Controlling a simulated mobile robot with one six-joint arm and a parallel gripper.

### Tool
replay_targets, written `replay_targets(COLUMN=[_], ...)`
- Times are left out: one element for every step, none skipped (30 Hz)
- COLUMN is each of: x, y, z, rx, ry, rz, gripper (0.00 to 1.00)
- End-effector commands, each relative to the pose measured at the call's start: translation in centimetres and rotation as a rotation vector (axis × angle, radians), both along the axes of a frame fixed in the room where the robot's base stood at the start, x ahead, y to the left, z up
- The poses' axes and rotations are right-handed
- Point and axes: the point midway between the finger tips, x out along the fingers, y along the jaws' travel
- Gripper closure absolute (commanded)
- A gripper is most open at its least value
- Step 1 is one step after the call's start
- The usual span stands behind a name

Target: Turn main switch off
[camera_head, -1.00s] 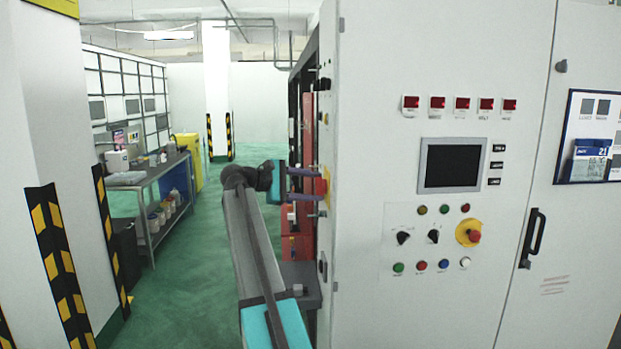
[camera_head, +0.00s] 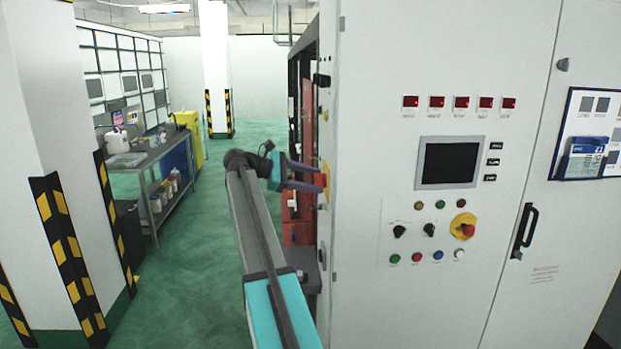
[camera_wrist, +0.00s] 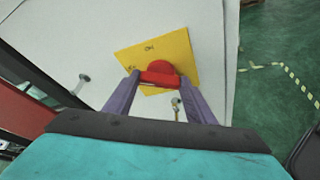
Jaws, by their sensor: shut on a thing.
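The main switch is a red rotary knob (camera_wrist: 160,76) on a square yellow plate (camera_wrist: 175,48), fixed to the side of the white cabinet. A dark "ON" marking shows near the plate's upper part. In the wrist view, the knob's bar lies roughly crosswise between the purple fingertips of my gripper (camera_wrist: 158,80), which are shut on it. In the head view, my gripper (camera_head: 320,180) reaches the cabinet's side face from the left, and the yellow plate (camera_head: 326,174) shows edge-on at its fingertips. The knob is mostly hidden there.
The cabinet front (camera_head: 400,60) carries red indicators, a screen (camera_head: 449,163) and a separate red emergency button (camera_head: 467,231) on yellow. A small latch (camera_wrist: 178,103) sits below the switch plate. A striped pillar (camera_head: 70,240) and workbench (camera_head: 150,160) stand left, with open green floor between.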

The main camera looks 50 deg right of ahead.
Motion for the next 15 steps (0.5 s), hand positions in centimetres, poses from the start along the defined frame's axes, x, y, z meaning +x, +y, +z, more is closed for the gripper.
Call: replay_targets(x=[-0.03,-0.04,-0.03,-0.04,-0.04,-0.05,-0.05,-0.05,-0.06,-0.05,-0.05,-0.06,-0.05,-0.06,-0.05], y=[-0.23,-0.22,-0.22,-0.22,-0.22,-0.21,-0.21,-0.21,-0.20,-0.20,-0.20,-0.19,-0.18,-0.16,-0.14], z=[0.05,0.04,0.01,0.01,-0.01,-0.01,-0.01,-0.01,-0.02,-0.02,-0.02,-0.03,-0.03,-0.03,-0.04], rx=[-0.001,-0.001,-0.001,-0.001,-0.001,-0.001,0.000,0.000,0.000,0.000,0.000,0.000,0.000,0.000,0.001], ry=[0.003,0.004,0.004,0.004,0.004,0.004,0.004,0.004,0.004,0.004,0.004,0.004,0.004,0.004,0.003], rz=[0.000,0.001,0.001,0.001,0.001,0.001,0.000,0.000,0.000,0.000,0.000,0.000,0.000,0.000,0.001], gripper=[0.72,0.72,0.72,0.72,0.72,0.72,0.72,0.72,0.72,0.72,0.47,0.40,0.35,0.31,0.31])
